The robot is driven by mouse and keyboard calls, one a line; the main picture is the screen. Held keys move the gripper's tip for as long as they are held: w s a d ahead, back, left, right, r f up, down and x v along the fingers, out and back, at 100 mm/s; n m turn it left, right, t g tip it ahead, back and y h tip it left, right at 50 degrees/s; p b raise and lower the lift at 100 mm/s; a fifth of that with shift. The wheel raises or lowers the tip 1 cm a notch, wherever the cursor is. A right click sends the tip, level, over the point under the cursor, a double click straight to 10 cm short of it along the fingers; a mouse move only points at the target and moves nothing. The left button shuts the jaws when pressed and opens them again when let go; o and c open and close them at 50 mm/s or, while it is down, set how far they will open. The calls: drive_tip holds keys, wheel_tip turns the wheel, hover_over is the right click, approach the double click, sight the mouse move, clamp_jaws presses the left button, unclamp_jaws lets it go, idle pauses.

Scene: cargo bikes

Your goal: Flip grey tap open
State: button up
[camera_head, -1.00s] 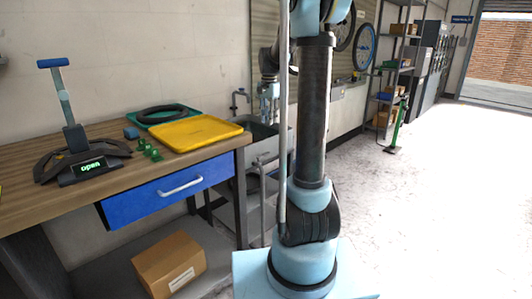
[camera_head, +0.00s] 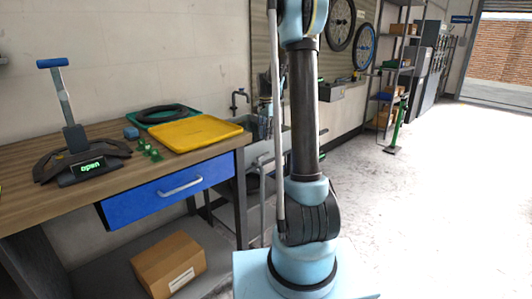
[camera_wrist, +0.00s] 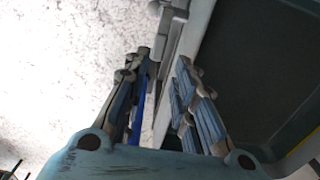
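A grey tap (camera_head: 236,98) stands at the back left of the sink in the head view, its upper part bent over. My gripper shows only in small part in the head view, low by the sink and mostly behind my own arm. In the wrist view my gripper (camera_wrist: 162,62) has its two fingers apart with a gap between them. A grey jointed piece (camera_wrist: 168,28) lies just beyond the fingertips and may be part of the tap; I cannot tell whether it touches them.
The sink (camera_head: 246,118) is right of the wooden workbench (camera_head: 60,205); its dark basin (camera_wrist: 265,70) fills the wrist view's right. A yellow tray (camera_head: 200,133) and a stand with a sign reading "open" (camera_head: 87,166) rest on the bench. The floor (camera_head: 440,180) at right is clear.

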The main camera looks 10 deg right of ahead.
sight(266, 153)
wheel_tip(266, 153, down, 9)
idle(0.4)
clamp_jaws()
